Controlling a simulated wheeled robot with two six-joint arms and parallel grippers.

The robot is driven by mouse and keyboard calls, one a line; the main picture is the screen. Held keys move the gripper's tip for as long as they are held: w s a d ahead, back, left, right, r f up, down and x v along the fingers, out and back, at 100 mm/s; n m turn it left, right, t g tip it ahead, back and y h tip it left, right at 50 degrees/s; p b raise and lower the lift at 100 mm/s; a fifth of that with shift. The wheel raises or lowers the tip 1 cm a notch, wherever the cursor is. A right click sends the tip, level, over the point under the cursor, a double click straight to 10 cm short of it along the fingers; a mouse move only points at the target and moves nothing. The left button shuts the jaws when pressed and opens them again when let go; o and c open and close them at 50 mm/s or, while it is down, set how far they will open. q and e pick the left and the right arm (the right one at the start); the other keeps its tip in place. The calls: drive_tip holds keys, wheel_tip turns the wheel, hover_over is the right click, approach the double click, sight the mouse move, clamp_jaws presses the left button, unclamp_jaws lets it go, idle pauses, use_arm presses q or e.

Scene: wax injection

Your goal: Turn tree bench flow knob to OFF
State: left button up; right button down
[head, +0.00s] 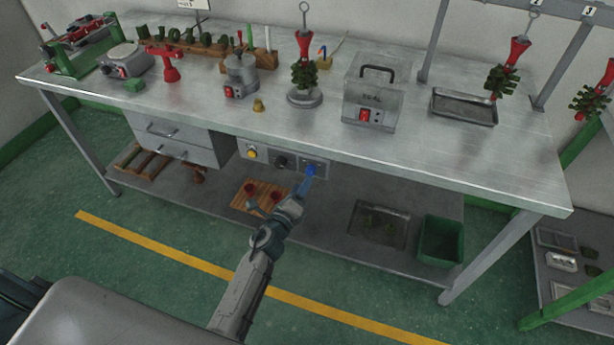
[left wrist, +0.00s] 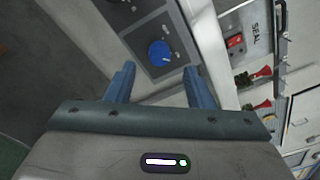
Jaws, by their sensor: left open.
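The blue knob (left wrist: 160,53) sits on a grey panel (left wrist: 140,38) in the left wrist view, with small white marks beside it. The lettering and the knob's setting are too small to read. In the head view the panel (head: 265,157) hangs under the front edge of the bench (head: 400,165), and the blue knob (head: 312,169) is at its right end, close to my fingers. My left gripper (left wrist: 158,80) is open, its two blue fingers apart with the knob ahead between them, not visibly touching it. The gripper also shows in the head view (head: 306,184). My right gripper is not seen.
A yellow button (head: 251,153) and a black knob (head: 281,161) are on the same panel. Drawers (head: 175,140) stand to the left. The lower shelf holds a wooden board (head: 262,193), a tray (head: 378,225) and a green bin (head: 440,241).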

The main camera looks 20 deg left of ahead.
sight(311, 171)
use_arm(q)
drive_tip(key=w, duration=0.4)
drive_tip(key=shift+w+d, duration=0.25)
drive_tip(key=shift+w, duration=0.05)
drive_tip(key=c, duration=1)
